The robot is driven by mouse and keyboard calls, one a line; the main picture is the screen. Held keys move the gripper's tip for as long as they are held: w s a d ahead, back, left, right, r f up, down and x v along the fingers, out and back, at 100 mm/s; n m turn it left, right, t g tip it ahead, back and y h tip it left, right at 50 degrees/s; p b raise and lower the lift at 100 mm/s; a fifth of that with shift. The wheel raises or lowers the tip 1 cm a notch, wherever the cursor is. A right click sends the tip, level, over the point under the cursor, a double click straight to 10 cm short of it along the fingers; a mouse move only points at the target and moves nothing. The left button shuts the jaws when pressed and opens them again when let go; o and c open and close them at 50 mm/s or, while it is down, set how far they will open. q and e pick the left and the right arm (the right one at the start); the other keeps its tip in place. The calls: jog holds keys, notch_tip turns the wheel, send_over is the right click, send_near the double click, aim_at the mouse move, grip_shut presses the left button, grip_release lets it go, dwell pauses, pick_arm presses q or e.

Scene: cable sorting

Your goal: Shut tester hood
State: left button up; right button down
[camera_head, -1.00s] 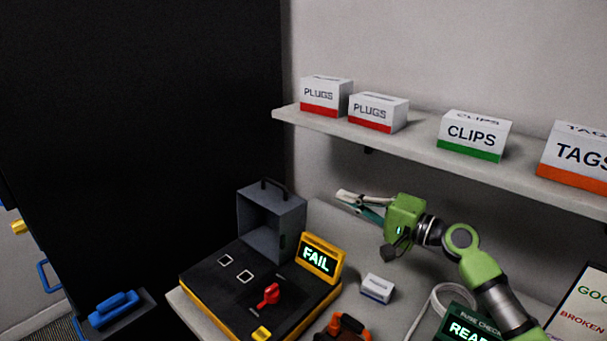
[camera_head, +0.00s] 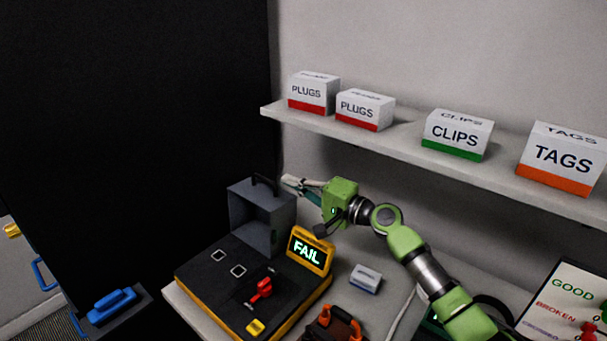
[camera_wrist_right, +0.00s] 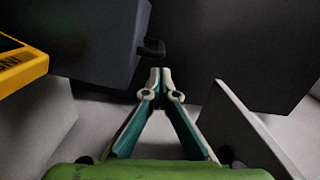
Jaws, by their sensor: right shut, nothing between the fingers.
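The tester (camera_head: 215,287) is a black box with yellow edges on the bench. Its grey hood (camera_head: 262,215) stands raised at the back, its open side facing the front, with a dark handle (camera_head: 265,181) on top. A yellow display (camera_head: 308,250) beside the hood reads FAIL. My right gripper (camera_head: 286,181) is shut and empty, its tips near the hood's upper right back corner. In the right wrist view the shut fingertips (camera_wrist_right: 160,72) point past the hood (camera_wrist_right: 97,38), near its handle (camera_wrist_right: 152,48); contact cannot be told. My left gripper is out of view.
A shelf (camera_head: 400,141) with boxes of plugs, clips and tags runs above my right arm. A small white box (camera_head: 366,278) and an orange-brown object (camera_head: 335,325) lie right of the tester. A dark panel (camera_head: 140,130) stands at left.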

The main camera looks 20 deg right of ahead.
jog(key=shift+s+a, duration=0.2)
jog(key=shift+a, duration=0.1)
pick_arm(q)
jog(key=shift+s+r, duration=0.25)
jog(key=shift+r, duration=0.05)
pick_arm(e)
jog(key=shift+w+a+f, duration=0.1)
jog(key=shift+f, duration=0.05)
